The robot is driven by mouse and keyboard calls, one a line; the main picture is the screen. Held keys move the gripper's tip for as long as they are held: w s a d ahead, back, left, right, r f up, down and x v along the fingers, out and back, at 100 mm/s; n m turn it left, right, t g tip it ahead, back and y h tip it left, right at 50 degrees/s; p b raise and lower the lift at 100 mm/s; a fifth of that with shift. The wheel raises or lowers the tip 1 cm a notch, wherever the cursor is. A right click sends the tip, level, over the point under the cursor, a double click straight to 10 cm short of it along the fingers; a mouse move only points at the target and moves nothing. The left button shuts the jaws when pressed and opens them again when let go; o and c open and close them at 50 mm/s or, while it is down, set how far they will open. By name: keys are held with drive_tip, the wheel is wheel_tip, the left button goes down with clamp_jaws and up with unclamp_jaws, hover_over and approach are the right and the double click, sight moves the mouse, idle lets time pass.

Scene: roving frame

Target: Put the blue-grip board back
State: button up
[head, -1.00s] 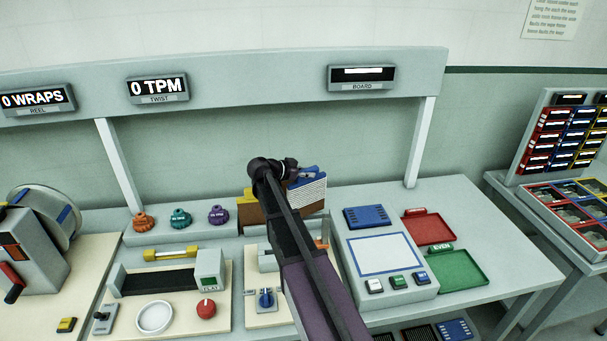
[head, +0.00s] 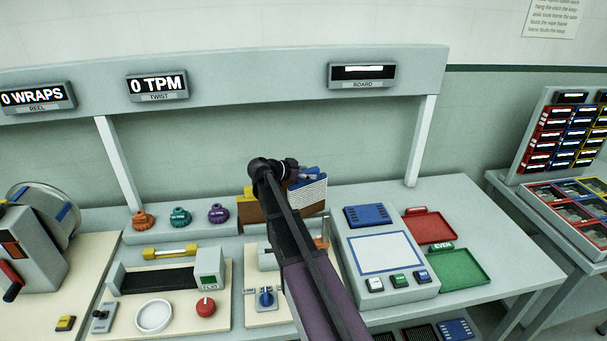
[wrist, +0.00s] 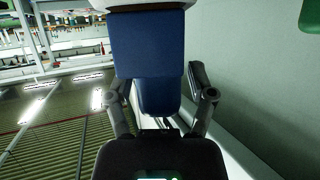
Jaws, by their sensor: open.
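The blue-grip board stands upright at the back of the bench in the head view, its pale striped face (head: 310,195) showing right of my arm. Its blue grip (head: 309,172) is at the top. In the wrist view the blue grip (wrist: 147,45) fills the upper middle, in line with the space between my fingers. My gripper (wrist: 160,92) is open, with one finger on each side of the blue. In the head view my gripper (head: 287,170) is beside the grip, partly hidden by my arm. Whether the fingers touch it I cannot tell.
A brown board (head: 252,212) with a yellow grip stands just left, partly behind my arm. A grey device with a blue-outlined panel (head: 385,253) sits in front to the right. Red (head: 430,228) and green (head: 462,270) trays lie beyond it. Coloured knobs (head: 180,217) line the back left.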

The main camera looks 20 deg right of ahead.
drive_tip(key=shift+r, duration=0.1)
drive_tip(key=shift+r+p, duration=0.65)
drive_tip(key=shift+p, duration=0.1)
drive_tip(key=p+v, duration=0.4)
drive_tip(key=v, duration=0.8)
drive_tip(key=shift+s, duration=0.1)
drive_tip(key=shift+f, duration=0.1)
drive_tip(key=s+a+f+n+y, duration=0.3)
drive_tip(key=s+a+n+y, duration=0.1)
drive_tip(key=s, duration=0.4)
drive_tip(key=s+a+f+n+g+y, duration=0.1)
drive_tip(key=s+a+f+n+y, duration=0.3)
drive_tip(key=s+n, duration=0.3)
drive_tip(key=s+a+f+n+y, duration=0.4)
drive_tip(key=s+n+y, duration=0.1)
drive_tip(key=s, duration=0.5)
drive_tip(key=shift+a+f+n+y, duration=0.2)
drive_tip(key=shift+a+n+y, duration=0.1)
drive_tip(key=shift+a+n, duration=0.1)
